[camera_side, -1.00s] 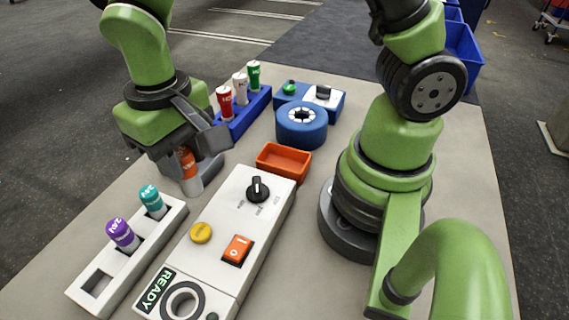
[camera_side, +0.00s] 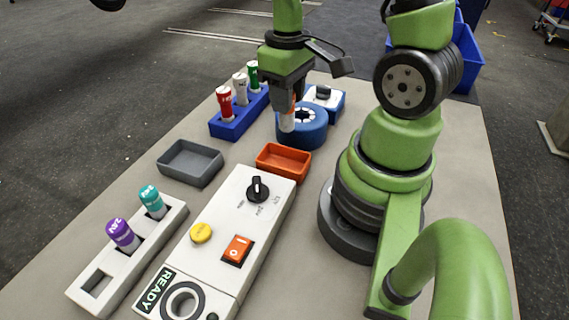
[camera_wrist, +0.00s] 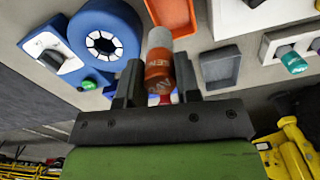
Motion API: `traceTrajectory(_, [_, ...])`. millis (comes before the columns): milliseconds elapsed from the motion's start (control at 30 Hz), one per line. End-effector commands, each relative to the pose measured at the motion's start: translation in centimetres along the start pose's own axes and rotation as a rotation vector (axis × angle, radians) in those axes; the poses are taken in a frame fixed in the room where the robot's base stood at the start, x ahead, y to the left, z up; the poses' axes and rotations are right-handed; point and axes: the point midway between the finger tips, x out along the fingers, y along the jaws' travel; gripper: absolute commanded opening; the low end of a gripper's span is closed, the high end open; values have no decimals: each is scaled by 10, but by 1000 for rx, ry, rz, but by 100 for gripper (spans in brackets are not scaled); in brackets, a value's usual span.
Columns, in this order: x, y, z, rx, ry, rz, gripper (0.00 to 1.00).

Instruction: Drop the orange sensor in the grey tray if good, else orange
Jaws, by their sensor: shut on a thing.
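My gripper (camera_side: 287,98) is shut on the orange sensor (camera_wrist: 159,68), an orange cylinder with a pale grey-white end and partly readable lettering. In the side view its pale end (camera_side: 287,123) points down, in front of or just above the blue round device (camera_side: 314,132); I cannot tell if they touch. In the wrist view the sensor stands apart from the device's white-slotted ring (camera_wrist: 104,44). The grey tray (camera_side: 190,163) is empty, on the table to the left. The orange tray (camera_side: 284,162) is empty, in front of the blue device.
A blue rack (camera_side: 240,121) holds red, white and green sensors behind left. A white rack (camera_side: 128,255) holds teal and purple sensors and has an empty slot. The white control panel (camera_side: 222,225) reads READY. A green lamp (camera_wrist: 89,84) shows on the blue device's base.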

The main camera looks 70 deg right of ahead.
Motion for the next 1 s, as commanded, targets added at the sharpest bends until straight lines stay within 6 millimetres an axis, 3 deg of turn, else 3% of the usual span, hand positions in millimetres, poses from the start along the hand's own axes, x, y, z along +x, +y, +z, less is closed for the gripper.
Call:
traceTrajectory(300, [32, 0, 0, 0, -3, 0, 5])
traceTrajectory(667, [35, 0, 0, 1, 1, 0, 5])
traceTrajectory(700, [35, 0, 0, 1, 1, 0, 40])
traceTrajectory(800, [35, 0, 0, 1, 1, 0, 61])
traceTrajectory(1000, [35, 0, 0, 1, 0, 0, 61])
